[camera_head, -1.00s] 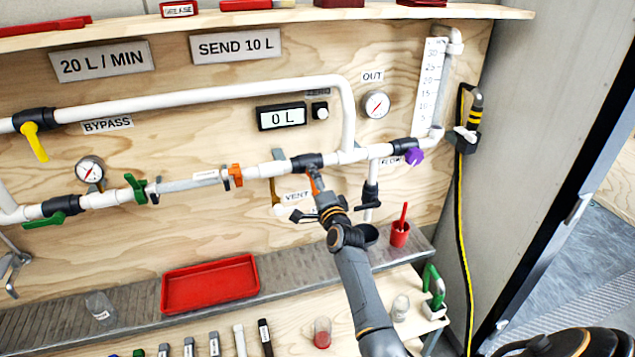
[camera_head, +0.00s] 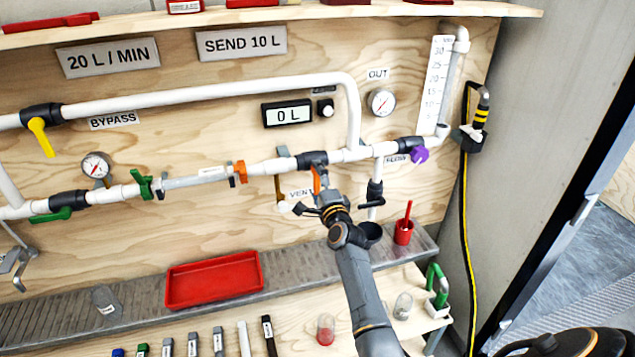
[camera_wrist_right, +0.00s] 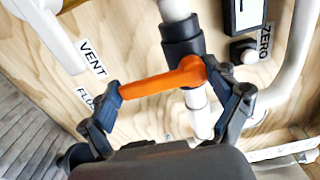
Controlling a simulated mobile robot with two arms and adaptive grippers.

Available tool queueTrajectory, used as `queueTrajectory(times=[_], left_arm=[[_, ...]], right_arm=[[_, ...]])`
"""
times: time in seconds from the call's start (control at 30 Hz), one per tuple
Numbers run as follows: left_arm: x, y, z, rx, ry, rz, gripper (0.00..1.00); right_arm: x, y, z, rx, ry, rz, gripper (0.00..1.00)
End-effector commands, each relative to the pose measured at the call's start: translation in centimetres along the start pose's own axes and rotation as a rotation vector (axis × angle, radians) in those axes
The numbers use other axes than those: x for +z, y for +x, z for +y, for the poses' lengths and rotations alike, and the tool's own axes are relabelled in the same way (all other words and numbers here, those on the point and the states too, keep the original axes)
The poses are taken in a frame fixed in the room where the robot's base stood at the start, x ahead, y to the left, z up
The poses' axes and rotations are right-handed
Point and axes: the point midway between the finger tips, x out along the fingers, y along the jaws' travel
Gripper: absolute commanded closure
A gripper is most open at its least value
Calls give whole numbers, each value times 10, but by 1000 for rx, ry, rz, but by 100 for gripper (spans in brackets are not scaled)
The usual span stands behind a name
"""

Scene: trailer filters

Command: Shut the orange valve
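The orange valve has a dark body (camera_head: 312,159) on the white pipe and an orange handle (camera_head: 317,180) that hangs down across the pipe line. My right gripper (camera_head: 318,200) is at this handle. In the right wrist view the orange handle (camera_wrist_right: 160,82) lies across the gap between the spread fingers (camera_wrist_right: 168,93). The left finger is at the handle's free end and appears to touch it. The right finger is beside the pivot end. The fingers are not closed on it.
A purple valve (camera_head: 419,155) is to the right. An orange clip (camera_head: 240,172) and green handles (camera_head: 145,187) are to the left. A vent valve with a white tip (camera_head: 284,206) is close beside my gripper. Below are a red tray (camera_head: 213,279) and a red cup (camera_head: 403,232).

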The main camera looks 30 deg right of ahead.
Motion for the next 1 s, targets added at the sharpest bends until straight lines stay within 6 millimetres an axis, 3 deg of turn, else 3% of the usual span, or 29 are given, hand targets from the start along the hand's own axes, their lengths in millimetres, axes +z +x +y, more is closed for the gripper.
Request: queueTrajectory(times=[0.47, 0.63, 1.0], left_arm=[[2, 0, -2, -3, 0, -2, 60], [1, 0, -1, -2, 0, -1, 60], [0, 0, 0, -1, 0, 0, 60]], right_arm=[[0, -5, 2, 2, -8, 0, 0], [0, -28, 2, 2, -8, 0, 0], [0, -102, 2, 3, -8, 1, 0]])
